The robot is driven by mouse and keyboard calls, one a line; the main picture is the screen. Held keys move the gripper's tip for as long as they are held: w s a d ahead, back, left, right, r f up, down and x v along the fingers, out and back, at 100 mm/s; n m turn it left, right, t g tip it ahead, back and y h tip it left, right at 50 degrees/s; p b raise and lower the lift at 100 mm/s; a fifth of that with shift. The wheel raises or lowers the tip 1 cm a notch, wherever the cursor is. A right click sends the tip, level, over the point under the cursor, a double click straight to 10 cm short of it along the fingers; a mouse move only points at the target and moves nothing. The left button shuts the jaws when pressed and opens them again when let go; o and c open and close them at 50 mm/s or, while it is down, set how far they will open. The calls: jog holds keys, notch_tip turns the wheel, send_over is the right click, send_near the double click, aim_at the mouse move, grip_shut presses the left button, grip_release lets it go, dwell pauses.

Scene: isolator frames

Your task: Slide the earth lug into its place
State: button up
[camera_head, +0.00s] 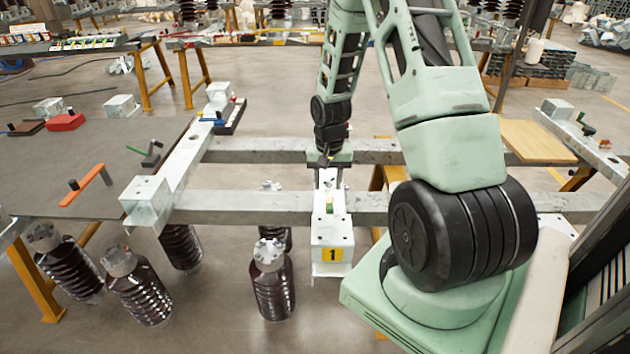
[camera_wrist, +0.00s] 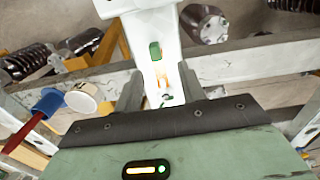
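My gripper (camera_head: 328,160) points down at the far end of a pale metal bar. In the wrist view its two grey fingers (camera_wrist: 161,92) stand apart, one on each side of the pale bar (camera_wrist: 160,75); whether they press on it is unclear. The bar carries a green mark (camera_wrist: 155,51) and a small orange-brown mark near the fingers. In the head view the bar runs to a white block with a yellow "1" label (camera_head: 333,254). I cannot tell for certain which piece is the earth lug, or its place; part of the bar's end is hidden by my gripper.
Two grey beams (camera_head: 245,205) cross under the bar. A dark table (camera_head: 80,165) with an orange-handled tool (camera_head: 92,190) is at left. Brown ribbed insulators (camera_head: 272,285) stand below. A blue-and-red object (camera_wrist: 47,103) and a white cup-like piece (camera_wrist: 82,98) show beside my gripper.

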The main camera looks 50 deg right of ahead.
aim_at(330, 206)
jog(key=shift+s+d+f, duration=0.25)
jog(key=shift+d+f, duration=0.25)
jog(key=shift+f, duration=0.05)
notch_tip(330, 206, down, 8)
jog(key=b, duration=0.7)
jog(key=shift+f, duration=0.1)
jog(key=shift+c, duration=0.3)
grip_shut()
dwell(0.7)
